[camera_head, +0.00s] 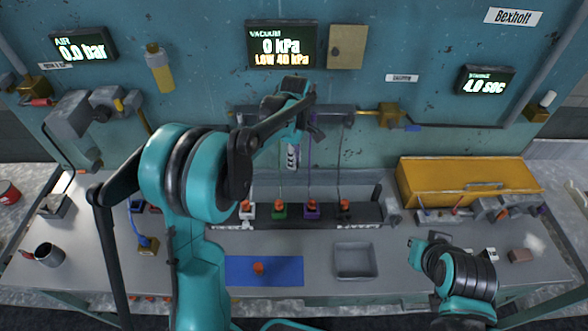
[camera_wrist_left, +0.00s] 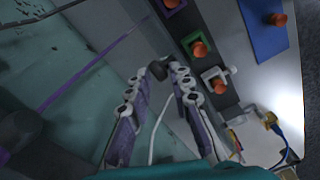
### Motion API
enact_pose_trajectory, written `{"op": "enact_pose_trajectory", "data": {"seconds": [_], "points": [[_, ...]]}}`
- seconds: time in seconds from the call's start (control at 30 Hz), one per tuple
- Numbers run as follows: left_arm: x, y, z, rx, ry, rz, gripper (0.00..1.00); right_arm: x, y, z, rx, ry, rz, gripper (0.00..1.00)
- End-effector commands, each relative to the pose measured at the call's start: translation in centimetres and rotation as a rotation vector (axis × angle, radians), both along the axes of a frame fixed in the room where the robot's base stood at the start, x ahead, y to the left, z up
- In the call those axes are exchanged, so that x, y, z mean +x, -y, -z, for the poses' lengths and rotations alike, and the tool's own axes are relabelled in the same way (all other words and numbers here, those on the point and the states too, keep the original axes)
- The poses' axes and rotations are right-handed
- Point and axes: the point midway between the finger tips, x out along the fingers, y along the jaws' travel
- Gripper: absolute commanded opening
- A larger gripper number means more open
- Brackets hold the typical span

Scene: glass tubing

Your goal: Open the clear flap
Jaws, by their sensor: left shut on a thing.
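My left arm reaches up to the middle of the blue wall panel in the head view. My left gripper (camera_head: 292,157) points down there, below the rail. In the left wrist view my left gripper (camera_wrist_left: 159,74) has its pale, jointed fingers closed in around a dark round knob (camera_wrist_left: 157,69) at their tips. Whether the knob belongs to the flap cannot be told.
A black rack (camera_head: 365,212) with orange-topped valves stands below the rail, with cords hanging above it. A blue mat (camera_head: 285,272), a grey tray (camera_head: 356,261) and a yellow box (camera_head: 450,182) are on the bench. A metal cup (camera_head: 49,255) stands at left.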

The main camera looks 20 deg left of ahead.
Motion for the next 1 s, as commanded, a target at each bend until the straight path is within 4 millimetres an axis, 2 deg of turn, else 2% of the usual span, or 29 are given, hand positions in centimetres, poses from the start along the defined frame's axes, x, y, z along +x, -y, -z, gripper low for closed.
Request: {"op": "enact_pose_trajectory", "data": {"seconds": [0.03,0.4,0.93,0.97,1.0], "points": [[1.2,-0.5,1.8,0.009,0.027,0.001,0.0,0.0,0.0,0.7,0.0,0.0,0.0,0.0],[2.8,-0.5,2.4,0.0,0.027,0.003,0.0,0.0,0.0,1.1,0.0,0.0,0.0,0.0],[2.9,-0.2,2.5,-0.004,0.021,0.008,0.0,0.0,0.0,1.2,0.0,0.0,0.0,0.0],[2.9,-0.2,2.5,-0.004,0.021,0.008,0.25,0.0,0.0,1.2,0.0,0.0,0.0,0.0],[2.9,-0.2,2.5,-0.004,0.02,0.008,0.35,0.0,0.0,1.2,0.0,0.0,0.0,0.0]]}}
